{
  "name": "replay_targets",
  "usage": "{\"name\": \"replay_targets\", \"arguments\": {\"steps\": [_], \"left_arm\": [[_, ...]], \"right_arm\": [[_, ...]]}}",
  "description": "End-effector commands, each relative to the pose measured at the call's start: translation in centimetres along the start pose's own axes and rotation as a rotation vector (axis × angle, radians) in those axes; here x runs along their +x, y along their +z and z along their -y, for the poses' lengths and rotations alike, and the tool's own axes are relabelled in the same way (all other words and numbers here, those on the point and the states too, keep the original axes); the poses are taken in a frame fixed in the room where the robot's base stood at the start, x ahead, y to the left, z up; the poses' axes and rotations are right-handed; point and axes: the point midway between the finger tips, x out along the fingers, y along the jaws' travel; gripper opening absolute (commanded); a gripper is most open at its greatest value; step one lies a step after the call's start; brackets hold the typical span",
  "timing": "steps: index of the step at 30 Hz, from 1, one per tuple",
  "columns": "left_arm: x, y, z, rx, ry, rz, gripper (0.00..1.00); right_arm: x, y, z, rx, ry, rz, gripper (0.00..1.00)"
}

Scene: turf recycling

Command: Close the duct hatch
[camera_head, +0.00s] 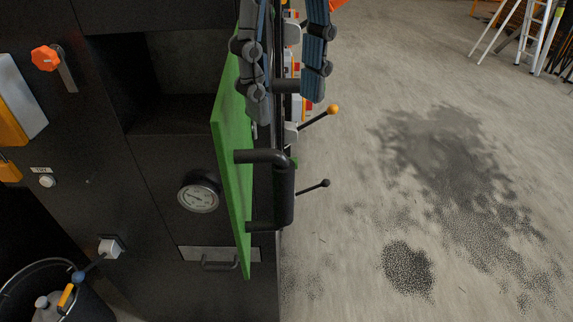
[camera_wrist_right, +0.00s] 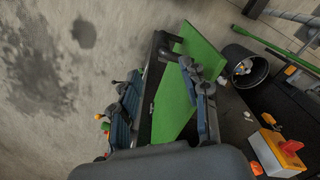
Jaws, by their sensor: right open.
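The green duct hatch (camera_head: 232,150) stands swung open from the black machine, seen nearly edge-on. Its black bar handle (camera_head: 284,190) is on the right face. Left of the hatch, the dark duct opening (camera_head: 175,75) is uncovered. My right gripper (camera_head: 284,95) is open at the top of the hatch, above the handle. One finger overlaps the hatch's upper part and the other is to its right; I cannot tell whether either touches it. In the right wrist view, the green hatch (camera_wrist_right: 180,115) shows between the spread fingers (camera_wrist_right: 163,92). My left gripper is not in view.
The machine front carries a pressure gauge (camera_head: 198,192), an orange-knobbed lever (camera_head: 47,58) and a drawer handle (camera_head: 219,262). A black bucket (camera_head: 92,300) stands at lower left. Yellow-tipped and black-tipped levers (camera_head: 332,110) stick out right of the hatch. Floor on the right is open, with dark granules.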

Motion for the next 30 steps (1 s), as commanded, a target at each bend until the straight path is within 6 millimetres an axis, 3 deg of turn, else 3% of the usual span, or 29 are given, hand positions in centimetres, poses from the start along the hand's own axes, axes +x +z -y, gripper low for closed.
{"name": "replay_targets", "arguments": {"steps": [7,15,21,30], "left_arm": [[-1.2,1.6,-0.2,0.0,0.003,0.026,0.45],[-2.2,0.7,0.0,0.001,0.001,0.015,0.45],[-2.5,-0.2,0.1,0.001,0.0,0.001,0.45],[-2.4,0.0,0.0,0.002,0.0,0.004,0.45]], "right_arm": [[5.1,0.1,-0.1,0.002,0.0,0.005,0.46],[9.8,0.1,0.0,0.001,-0.002,0.003,0.46],[11.3,0.1,0.0,0.002,-0.004,0.001,0.46],[11.6,0.0,0.0,0.002,-0.005,0.001,0.44]]}}
